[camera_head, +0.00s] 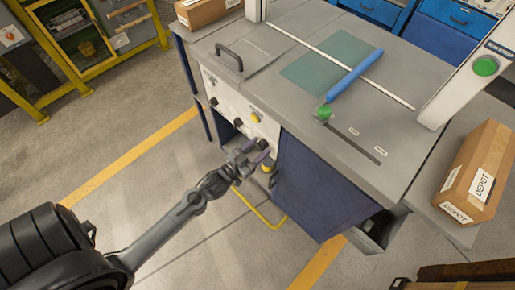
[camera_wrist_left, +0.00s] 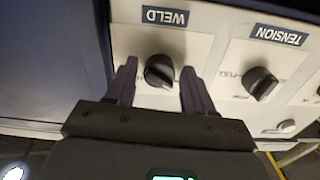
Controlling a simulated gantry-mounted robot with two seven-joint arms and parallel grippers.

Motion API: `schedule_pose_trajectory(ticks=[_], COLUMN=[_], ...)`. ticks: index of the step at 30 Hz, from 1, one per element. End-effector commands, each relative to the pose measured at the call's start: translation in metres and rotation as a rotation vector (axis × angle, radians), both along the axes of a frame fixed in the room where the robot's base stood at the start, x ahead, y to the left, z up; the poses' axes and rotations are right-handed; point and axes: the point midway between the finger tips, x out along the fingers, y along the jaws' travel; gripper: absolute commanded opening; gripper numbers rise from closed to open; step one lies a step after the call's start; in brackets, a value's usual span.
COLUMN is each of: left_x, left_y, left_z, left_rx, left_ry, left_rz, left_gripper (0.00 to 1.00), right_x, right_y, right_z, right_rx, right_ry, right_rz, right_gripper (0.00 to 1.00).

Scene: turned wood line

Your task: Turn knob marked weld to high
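The knob marked weld (camera_wrist_left: 159,71) is black and round, on a white panel (camera_wrist_left: 205,50) under a dark WELD label (camera_wrist_left: 165,17) that appears upside down in the left wrist view. My left gripper (camera_wrist_left: 156,80) is open, with one finger on each side of this knob. A gap shows between each finger and the knob, so I see no contact. In the head view my left gripper (camera_head: 255,152) is at the front panel of the grey bench (camera_head: 285,85) and hides the weld knob. My right gripper is not in view.
A black knob labelled TENSION (camera_wrist_left: 260,83) sits beside the weld knob. A yellow button (camera_head: 255,117) and other knobs are on the panel. A blue cabinet door (camera_head: 312,185) and a yellow rail (camera_head: 262,212) are close to my gripper. Floor in front is clear.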

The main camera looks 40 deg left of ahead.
Motion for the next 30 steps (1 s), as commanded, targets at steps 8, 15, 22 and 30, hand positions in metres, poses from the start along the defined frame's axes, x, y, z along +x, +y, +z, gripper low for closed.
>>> schedule_pose_trajectory(ticks=[8,15,22,30], left_x=[0.000,0.000,0.000,0.000], left_y=[0.000,0.000,0.001,0.001], left_z=[0.000,0.001,0.003,0.005], left_rx=[0.000,0.016,0.106,0.321], left_ry=[0.000,0.000,-0.004,-0.014], left_rz=[0.000,0.000,-0.002,-0.002], left_gripper=[0.09,0.07,0.07,0.07], right_x=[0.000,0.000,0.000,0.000], right_y=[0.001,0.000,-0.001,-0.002], right_z=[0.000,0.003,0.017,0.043], right_rx=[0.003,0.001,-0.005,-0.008], right_ry=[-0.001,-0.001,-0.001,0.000], right_rz=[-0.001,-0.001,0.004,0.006], right_gripper=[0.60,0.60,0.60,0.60])
